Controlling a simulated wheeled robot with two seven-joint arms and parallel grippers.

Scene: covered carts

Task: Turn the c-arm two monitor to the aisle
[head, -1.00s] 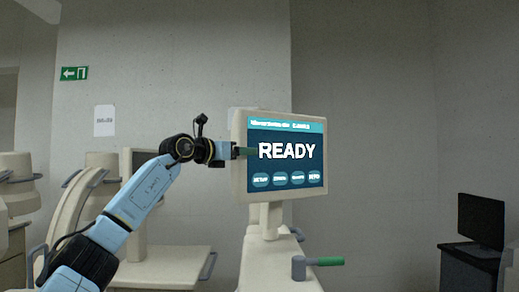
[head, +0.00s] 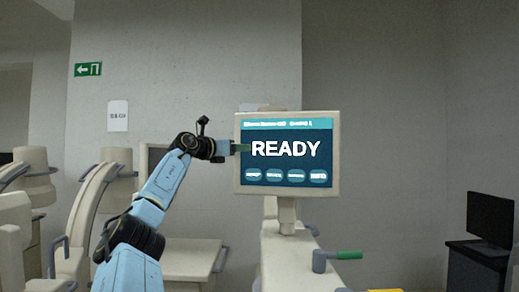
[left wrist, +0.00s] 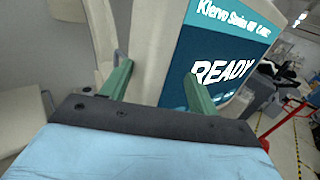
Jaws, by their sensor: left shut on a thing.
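The monitor (head: 287,184) stands on a pale post above a cart (head: 287,265) and faces me nearly square on. Its screen reads READY above a row of buttons. My left gripper (head: 243,148) is at the monitor's left edge, shut on its pale frame. In the left wrist view the green fingers of my left gripper (left wrist: 158,82) lie either side of the monitor's frame (left wrist: 155,50), one in front of the screen. The far finger is partly hidden in the head view. My right gripper is not in view.
Another pale C-shaped machine (head: 82,215) stands at the left. A dark monitor (head: 490,218) on a desk is at the far right. Floor tape and a red rail (left wrist: 288,125) show in the left wrist view.

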